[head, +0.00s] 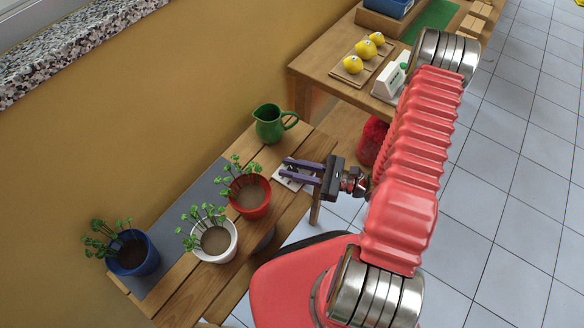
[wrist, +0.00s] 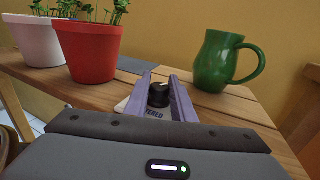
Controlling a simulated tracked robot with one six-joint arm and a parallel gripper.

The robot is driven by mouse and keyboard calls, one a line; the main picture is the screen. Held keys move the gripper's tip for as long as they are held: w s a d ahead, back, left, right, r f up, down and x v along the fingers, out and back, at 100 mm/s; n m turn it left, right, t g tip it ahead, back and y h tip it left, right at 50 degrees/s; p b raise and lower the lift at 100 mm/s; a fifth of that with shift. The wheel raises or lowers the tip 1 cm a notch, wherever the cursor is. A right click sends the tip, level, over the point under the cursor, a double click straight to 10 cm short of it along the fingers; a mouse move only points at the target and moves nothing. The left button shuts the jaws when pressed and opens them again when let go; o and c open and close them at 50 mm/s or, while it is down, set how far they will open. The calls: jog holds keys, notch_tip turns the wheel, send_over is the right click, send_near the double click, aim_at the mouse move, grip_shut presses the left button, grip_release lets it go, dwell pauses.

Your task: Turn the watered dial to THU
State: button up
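The watered dial is a round black knob (wrist: 159,95) on a white plate (wrist: 152,113) lying on the wooden bench. In the head view the plate (head: 289,184) shows under my fingers, and the knob is not clear. My gripper (head: 284,167) is level and open, with its two purple fingers reaching past the knob. In the wrist view the fingers (wrist: 160,76) stand on either side of the knob with little room. I cannot tell whether they touch it.
A red pot (head: 249,197), a white pot (head: 214,244) and a blue pot (head: 133,255) with seedlings stand left of the dial. A green jug (head: 270,124) stands behind it near the wall. Another table (head: 325,72) holds yellow things and a white device.

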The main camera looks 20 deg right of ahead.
grip_shut()
jog(key=shift+n+g+y, duration=0.4)
jog(key=shift+n+g, duration=0.1)
jog(key=shift+g, duration=0.2)
jog(key=o, duration=0.5)
grip_release()
jog(key=shift+d, duration=0.1)
jog(key=v, duration=1.3)
jog(key=shift+s+d+f, duration=0.1)
jog(key=shift+s+d, duration=0.15)
